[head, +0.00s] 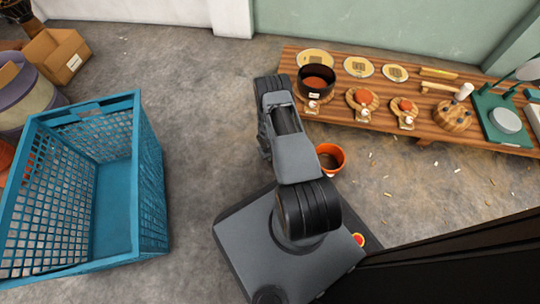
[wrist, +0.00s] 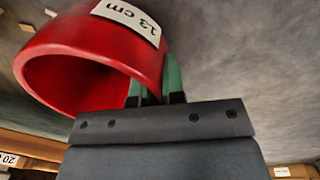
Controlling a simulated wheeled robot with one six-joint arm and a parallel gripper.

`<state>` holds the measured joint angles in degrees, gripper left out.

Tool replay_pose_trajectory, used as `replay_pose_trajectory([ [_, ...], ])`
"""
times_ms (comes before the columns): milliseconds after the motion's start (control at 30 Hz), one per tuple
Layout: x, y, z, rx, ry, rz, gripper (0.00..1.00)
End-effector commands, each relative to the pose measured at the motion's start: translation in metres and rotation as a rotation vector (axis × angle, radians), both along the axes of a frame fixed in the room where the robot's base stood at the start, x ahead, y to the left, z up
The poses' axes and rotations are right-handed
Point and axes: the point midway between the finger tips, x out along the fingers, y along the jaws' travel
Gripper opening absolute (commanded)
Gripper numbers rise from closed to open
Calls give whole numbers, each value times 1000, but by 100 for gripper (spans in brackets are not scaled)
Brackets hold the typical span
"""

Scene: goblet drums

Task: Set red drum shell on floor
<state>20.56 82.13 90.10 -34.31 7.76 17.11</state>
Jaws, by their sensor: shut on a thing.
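The red drum shell (wrist: 75,50) shows in the wrist view as a glossy hollow ring, tilted in that picture, with a white label reading "13 cm". My gripper (wrist: 156,86) is shut on its wall, with green-padded fingers on either side of the wall near the label. The shell's far side runs out of the top of the picture. In the head view my arm hides the gripper, and I cannot make out the held shell for certain. The floor (head: 205,170) is bare grey concrete.
An orange container (head: 331,158) shows beside my arm. A low wooden bench (head: 340,112) with drum parts and tools runs along the back right. A blue crate (head: 150,190) and a cardboard box (head: 57,56) stand at left. Floor between crate and arm is clear.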

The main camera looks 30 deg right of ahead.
Motion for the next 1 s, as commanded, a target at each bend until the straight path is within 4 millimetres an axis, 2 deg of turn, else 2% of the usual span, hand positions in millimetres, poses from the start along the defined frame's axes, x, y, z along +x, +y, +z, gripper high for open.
replay_pose_trajectory([
  [967, 0, 0, -4, 0, 0, 0, 0],
  [1000, 0, 0, -4, 0, 0, 0, 14],
])
